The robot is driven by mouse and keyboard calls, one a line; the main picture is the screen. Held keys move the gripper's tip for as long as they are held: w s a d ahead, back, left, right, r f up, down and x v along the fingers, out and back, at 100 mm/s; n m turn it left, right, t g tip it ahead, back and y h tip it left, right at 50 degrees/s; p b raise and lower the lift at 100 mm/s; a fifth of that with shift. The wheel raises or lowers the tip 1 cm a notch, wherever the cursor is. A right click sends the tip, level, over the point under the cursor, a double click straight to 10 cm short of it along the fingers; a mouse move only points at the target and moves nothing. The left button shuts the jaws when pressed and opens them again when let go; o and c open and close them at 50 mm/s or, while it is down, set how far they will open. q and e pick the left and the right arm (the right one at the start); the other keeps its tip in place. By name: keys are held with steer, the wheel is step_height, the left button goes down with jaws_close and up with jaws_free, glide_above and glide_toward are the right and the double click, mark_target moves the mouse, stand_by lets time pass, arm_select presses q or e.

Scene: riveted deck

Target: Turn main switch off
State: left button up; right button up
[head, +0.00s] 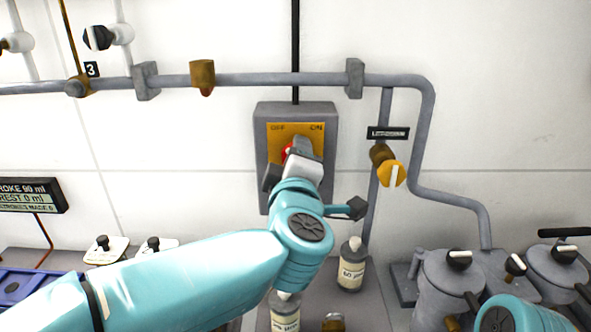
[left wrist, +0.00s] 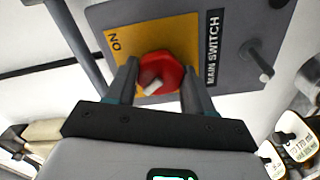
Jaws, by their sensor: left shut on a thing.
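The main switch is a grey box (head: 326,150) on the white wall with an orange plate (head: 279,131) marked OFF on the left and ON on the right. Its red knob (left wrist: 172,72) has a white pointer that leans to the lower left in the left wrist view, away from the ON mark. The OFF mark is hidden in that view. My left gripper (head: 287,160) is at the plate. Its two fingers stand on either side of the knob and are shut on it, as the left wrist view (left wrist: 158,84) shows. My right gripper is out of view.
A grey pipe (head: 280,79) runs across the wall above the box. A yellow valve knob (head: 391,174) is to the right. A bottle (head: 352,266) stands below, near grey canisters (head: 450,278). A grey peg (left wrist: 257,60) sticks out of the box face.

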arm_select(q)
steer(key=shift+f+n+b, duration=0.1)
steer(key=shift+n+b, duration=0.3)
steer(key=shift+n, duration=0.5)
steer(key=o, duration=1)
steer(key=shift+s+a, duration=0.1)
steer(key=shift+o, duration=0.2)
steer(key=shift+s, duration=0.35)
steer(key=s+b, duration=0.2)
steer(key=s, duration=1.3)
steer(key=shift+s, duration=0.3)
